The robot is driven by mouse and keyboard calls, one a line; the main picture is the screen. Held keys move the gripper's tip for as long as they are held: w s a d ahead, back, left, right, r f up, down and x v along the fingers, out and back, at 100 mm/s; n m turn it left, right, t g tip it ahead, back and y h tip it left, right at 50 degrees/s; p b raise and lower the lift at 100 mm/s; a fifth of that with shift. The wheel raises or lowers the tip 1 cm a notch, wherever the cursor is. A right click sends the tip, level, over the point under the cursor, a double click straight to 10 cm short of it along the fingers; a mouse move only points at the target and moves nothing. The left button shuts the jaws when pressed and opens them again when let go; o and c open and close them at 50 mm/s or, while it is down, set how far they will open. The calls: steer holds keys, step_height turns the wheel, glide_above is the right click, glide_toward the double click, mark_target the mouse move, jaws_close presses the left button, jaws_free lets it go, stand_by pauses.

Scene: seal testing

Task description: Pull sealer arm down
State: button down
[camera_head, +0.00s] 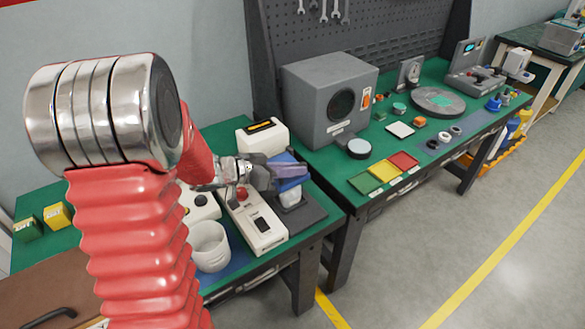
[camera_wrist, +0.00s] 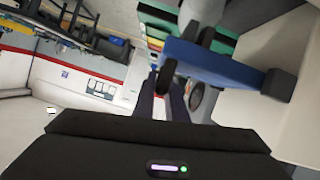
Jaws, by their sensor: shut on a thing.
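The blue sealer arm (camera_head: 284,157) is raised and tilted above the sealer's dark grey base (camera_head: 305,218) on the green bench. In the wrist view the blue arm (camera_wrist: 215,63) runs across the upper right, with a dark handle (camera_wrist: 168,72) at its near end. My gripper (camera_head: 300,171) reaches over the white control box from the left. In the wrist view my gripper (camera_wrist: 163,85) is shut on the dark handle, its fingers on either side. A pale translucent piece (camera_head: 290,196) stands under the arm. The exact finger contact is partly hidden in the head view.
A white control box (camera_head: 258,220) with a red button lies below my gripper. A white printer-like box (camera_head: 262,136) is behind. A grey chamber (camera_head: 328,95) and coloured trays (camera_head: 384,172) occupy the right bench.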

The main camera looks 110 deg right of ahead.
steer(key=c, duration=2.1)
jaws_free()
steer(key=shift+s, duration=0.15)
steer(key=v, duration=1.3)
steer(key=shift+w+r, duration=0.1)
steer(key=shift+w, duration=0.3)
